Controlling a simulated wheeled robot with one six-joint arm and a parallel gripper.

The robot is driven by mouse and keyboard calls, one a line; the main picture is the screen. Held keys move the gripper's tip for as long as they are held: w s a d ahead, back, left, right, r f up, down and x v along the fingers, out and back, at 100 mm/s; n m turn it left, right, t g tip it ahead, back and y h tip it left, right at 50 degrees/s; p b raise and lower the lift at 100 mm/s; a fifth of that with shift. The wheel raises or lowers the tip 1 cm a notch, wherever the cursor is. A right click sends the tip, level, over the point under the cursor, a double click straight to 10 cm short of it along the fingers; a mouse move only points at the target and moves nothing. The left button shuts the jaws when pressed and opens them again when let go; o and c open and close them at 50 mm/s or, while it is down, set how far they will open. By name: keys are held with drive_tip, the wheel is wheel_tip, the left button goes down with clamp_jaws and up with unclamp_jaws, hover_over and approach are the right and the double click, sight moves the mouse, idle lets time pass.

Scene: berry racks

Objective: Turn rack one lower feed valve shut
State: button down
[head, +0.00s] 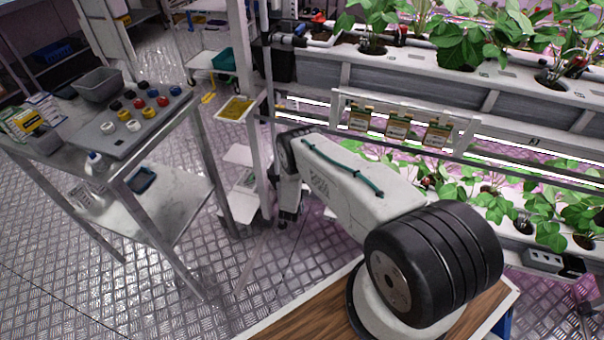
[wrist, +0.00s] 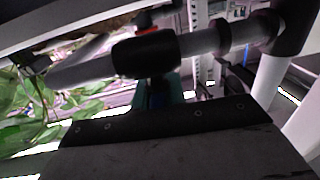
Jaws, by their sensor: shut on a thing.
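In the wrist view, the lower feed valve (wrist: 146,52) shows as a black fitting on a pale pipe, with a small red part (wrist: 147,20) just above it. My gripper (wrist: 160,88) is directly below the fitting and shut on the valve. Its fingertips are mostly hidden by the dark plate at the bottom and by blur, so the handle's angle cannot be told. In the head view my arm hides the lower valve and my gripper. The upper feed line, with a red-handled valve (head: 318,17), shows at the top of the rack.
Strawberry plants (wrist: 85,110) hang close on the left in the wrist view. A pale post (wrist: 270,78) stands on the right. In the head view, a steel trolley (head: 170,120) with coloured caps stands at left. The metal floor between trolley and rack is partly free.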

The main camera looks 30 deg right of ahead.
drive_tip(key=shift+w+r+m+g+h, duration=0.1)
drive_tip(key=shift+m+g+h, duration=0.4)
drive_tip(key=shift+g, duration=0.4)
drive_tip(key=c, duration=1.4)
unclamp_jaws()
drive_tip(key=shift+a, duration=0.1)
drive_tip(key=shift+c, duration=0.2)
drive_tip(key=v, duration=0.7)
drive_tip(key=shift+s+a, duration=0.25)
